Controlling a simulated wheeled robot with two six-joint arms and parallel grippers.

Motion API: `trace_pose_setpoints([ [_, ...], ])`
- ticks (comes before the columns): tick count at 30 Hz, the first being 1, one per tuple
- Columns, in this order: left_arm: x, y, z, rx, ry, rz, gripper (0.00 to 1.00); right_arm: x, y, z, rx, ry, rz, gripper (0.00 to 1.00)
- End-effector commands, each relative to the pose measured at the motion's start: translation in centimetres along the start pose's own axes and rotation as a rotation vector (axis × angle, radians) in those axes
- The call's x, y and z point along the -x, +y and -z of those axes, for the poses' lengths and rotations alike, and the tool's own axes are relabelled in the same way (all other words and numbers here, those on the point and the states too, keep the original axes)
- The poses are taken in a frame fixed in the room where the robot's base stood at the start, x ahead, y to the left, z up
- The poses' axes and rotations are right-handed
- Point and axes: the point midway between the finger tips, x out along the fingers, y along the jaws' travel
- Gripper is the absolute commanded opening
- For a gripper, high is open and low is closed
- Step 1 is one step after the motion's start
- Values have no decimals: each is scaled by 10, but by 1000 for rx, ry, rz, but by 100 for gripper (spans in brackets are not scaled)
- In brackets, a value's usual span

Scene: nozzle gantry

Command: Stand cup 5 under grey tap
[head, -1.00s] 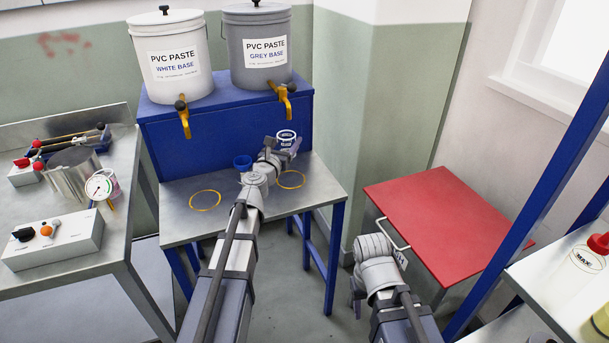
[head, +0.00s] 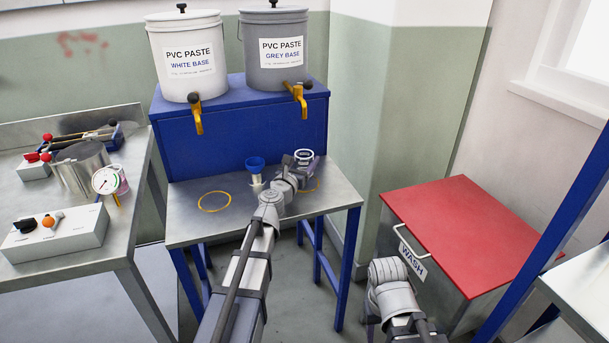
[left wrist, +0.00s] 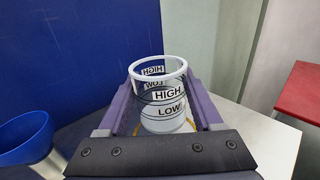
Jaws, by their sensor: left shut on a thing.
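A clear cup with a white rim and HIGH and LOW lines (left wrist: 168,108) stands upright between the two purple fingers of my left gripper (left wrist: 160,90). It also shows in the head view (head: 303,155); no number is readable on it. The left gripper is shut on it. The grey tap (head: 299,93) is the yellow spout on the grey bucket, above and behind the cup. A yellow ring (head: 314,187) lies on the table below the cup, partly hidden by my gripper. My right arm is low at the front right; its fingers are not clear.
A blue funnel-like cup (head: 255,162) stands just left of my left gripper and also shows in the left wrist view (left wrist: 27,135). A second yellow ring (head: 214,201) lies under the white bucket's tap (head: 196,112). A red-topped WASH bin (head: 470,225) stands right.

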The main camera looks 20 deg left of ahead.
Motion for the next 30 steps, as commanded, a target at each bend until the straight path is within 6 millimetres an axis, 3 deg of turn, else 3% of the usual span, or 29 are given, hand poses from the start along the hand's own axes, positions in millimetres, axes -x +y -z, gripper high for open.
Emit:
trace_pose_setpoints([
  [9,0,0,36,0,0,0,14,-36,-3,2,1,0,-2,50],
  [23,0,0,41,0,0,0,14,-41,-3,2,1,0,-3,50],
  [24,0,0,39,0,0,0,71,-39,-3,2,1,0,-3,50],
  [30,0,0,39,0,0,0,94,-38,-3,2,1,0,-3,50],
])
